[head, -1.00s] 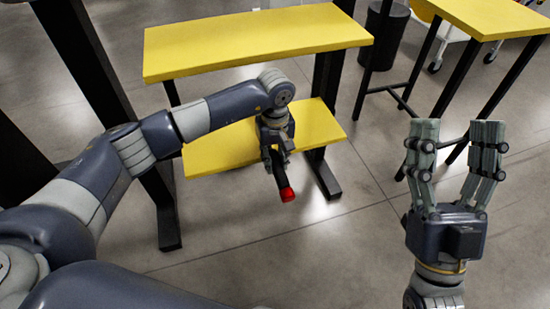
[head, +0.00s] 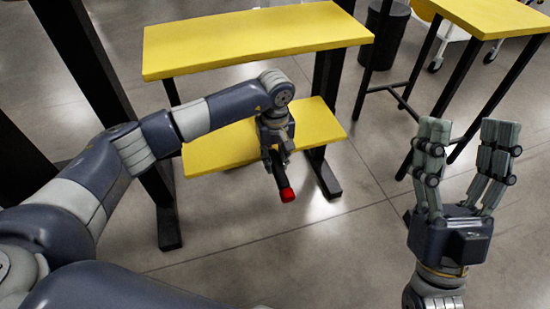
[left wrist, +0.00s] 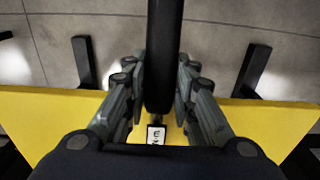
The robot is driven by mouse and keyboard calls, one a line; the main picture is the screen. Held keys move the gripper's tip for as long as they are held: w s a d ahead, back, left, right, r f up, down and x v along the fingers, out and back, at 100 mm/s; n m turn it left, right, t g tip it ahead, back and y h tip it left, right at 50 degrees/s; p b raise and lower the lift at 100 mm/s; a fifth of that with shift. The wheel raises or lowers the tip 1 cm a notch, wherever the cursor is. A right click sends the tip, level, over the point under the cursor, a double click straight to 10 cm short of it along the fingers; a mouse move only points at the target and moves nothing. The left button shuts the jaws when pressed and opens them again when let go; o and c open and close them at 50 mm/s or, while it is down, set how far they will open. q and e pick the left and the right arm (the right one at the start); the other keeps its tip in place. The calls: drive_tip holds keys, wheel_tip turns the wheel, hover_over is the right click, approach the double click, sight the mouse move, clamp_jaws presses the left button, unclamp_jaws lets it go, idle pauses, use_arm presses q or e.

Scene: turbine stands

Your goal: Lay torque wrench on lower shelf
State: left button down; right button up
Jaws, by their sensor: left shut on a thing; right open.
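The torque wrench (head: 280,177) is dark with a red end and shows in the head view just below my left gripper (head: 276,155). My left gripper is shut on it; in the left wrist view the wrench's dark shaft (left wrist: 165,55) runs between the two fingers (left wrist: 160,100). The yellow lower shelf (head: 225,148) is under and behind the gripper. The red end sticks out past the shelf's front edge. I cannot tell whether the wrench touches the shelf. My right gripper (head: 462,170) is open and empty at the right.
A yellow upper shelf (head: 250,42) lies above and behind the lower one, on dark legs. Another yellow table (head: 490,15) stands at the upper right by a dark bin (head: 384,38). Open grey floor (head: 310,245) lies in front.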

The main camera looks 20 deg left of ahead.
use_arm(q)
drive_tip(key=shift+f, duration=0.15)
drive_tip(key=c, duration=1.1)
unclamp_jaws()
